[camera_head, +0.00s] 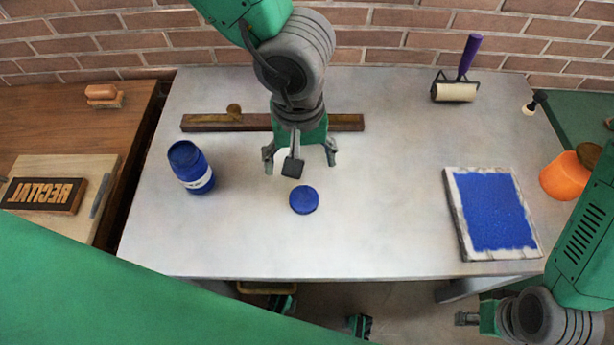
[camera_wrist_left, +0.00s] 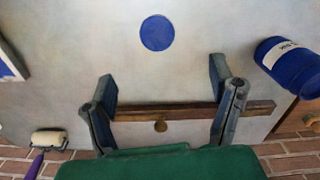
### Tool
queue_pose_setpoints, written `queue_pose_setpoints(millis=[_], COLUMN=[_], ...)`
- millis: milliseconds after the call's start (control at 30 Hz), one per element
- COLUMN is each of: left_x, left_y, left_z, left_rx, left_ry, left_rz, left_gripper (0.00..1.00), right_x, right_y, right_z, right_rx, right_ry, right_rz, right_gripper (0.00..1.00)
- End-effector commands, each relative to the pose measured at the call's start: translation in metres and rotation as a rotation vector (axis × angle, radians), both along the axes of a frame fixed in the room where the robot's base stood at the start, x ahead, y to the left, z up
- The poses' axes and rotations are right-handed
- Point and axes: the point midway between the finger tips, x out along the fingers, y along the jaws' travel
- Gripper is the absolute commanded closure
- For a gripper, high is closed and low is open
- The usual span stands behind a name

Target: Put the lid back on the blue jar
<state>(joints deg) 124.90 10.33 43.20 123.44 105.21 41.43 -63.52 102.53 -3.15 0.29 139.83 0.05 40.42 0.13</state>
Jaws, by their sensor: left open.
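The blue jar (camera_head: 192,170) with a white label stands on the left of the grey table. It also shows at the right edge of the left wrist view (camera_wrist_left: 290,68). The round blue lid (camera_head: 304,201) lies flat on the table, right of the jar and apart from it. It shows in the left wrist view (camera_wrist_left: 157,33) too. My left gripper (camera_head: 299,162) reaches down from the top, open and empty, on the wall side of the lid. Its spread fingers (camera_wrist_left: 163,85) touch nothing visible. My right gripper (camera_head: 466,318) is low at the right, its fingers unclear.
A wooden bar (camera_head: 215,122) with a brass knob lies behind the left gripper. A roller (camera_head: 455,91) and a blue inked slab (camera_head: 495,212) lie on the right. An orange object (camera_head: 565,177) is near the right edge. Bare table surrounds the lid.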

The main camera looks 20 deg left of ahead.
Motion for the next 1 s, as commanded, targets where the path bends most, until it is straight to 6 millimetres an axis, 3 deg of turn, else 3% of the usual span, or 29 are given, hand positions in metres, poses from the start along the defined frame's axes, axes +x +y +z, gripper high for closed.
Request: queue_pose_setpoints(millis=[267, 700, 1000], left_x=[0.004, 0.004, 0.004], left_y=[0.000, 0.001, -0.001], left_z=[-0.004, -0.078, -0.088], left_rx=[0.000, 0.001, 0.000], left_ry=[0.004, 0.005, 0.003], left_rz=[0.001, -0.001, 0.000], left_gripper=[0.23, 0.23, 0.23], right_x=[-0.001, 0.000, 0.000], right_y=[0.000, 0.000, 0.000], right_z=[0.000, -0.016, -0.017], right_rx=[0.000, 0.000, 0.000], right_ry=[0.002, 0.001, 0.001], right_rz=[-0.001, 0.000, 0.000], right_gripper=[0.60, 0.60, 0.60])
